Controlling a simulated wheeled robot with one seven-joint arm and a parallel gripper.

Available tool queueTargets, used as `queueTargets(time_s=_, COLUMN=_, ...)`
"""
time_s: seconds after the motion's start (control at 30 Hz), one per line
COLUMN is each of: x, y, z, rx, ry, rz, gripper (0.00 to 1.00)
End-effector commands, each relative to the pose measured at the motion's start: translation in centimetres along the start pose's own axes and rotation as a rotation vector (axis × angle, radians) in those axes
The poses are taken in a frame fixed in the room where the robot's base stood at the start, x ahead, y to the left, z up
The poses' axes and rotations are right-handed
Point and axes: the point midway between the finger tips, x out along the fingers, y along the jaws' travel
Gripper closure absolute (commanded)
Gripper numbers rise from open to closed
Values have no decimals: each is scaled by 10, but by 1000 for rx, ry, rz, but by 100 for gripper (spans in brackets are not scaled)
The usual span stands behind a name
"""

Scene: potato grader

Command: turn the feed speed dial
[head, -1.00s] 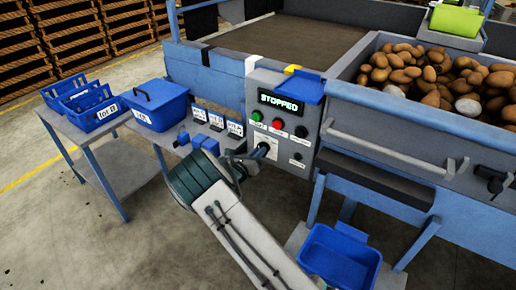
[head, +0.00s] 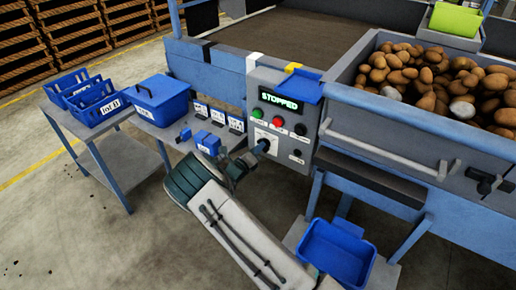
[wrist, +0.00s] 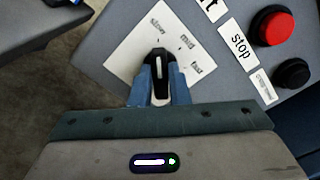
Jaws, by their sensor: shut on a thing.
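The feed speed dial (wrist: 158,62) is a black knob with a white pointer line, on a white plate (wrist: 130,45) marked slow, mid and fast. My gripper (wrist: 160,85) is shut on the dial, one blue finger on each side. In the head view my gripper (head: 262,146) reaches the dial plate on the grey control panel (head: 285,160) from the lower left. My arm hides part of the panel's lower left there.
A display (head: 280,102) reads STOPPED. Below it are a green button (head: 257,113), a red button (head: 277,121) and a black knob (head: 300,129). A potato hopper (head: 345,95) stands to the right. A blue lidded box (head: 160,100) stands left.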

Motion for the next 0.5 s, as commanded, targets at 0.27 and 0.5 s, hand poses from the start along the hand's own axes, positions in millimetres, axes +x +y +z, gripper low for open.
queueTargets(time_s=0.27, x=0, y=0, z=1, rx=-3, ry=-3, rz=1, gripper=100)
queueTargets(time_s=0.5, x=0, y=0, z=1, rx=-2, ry=-2, rz=0, gripper=63)
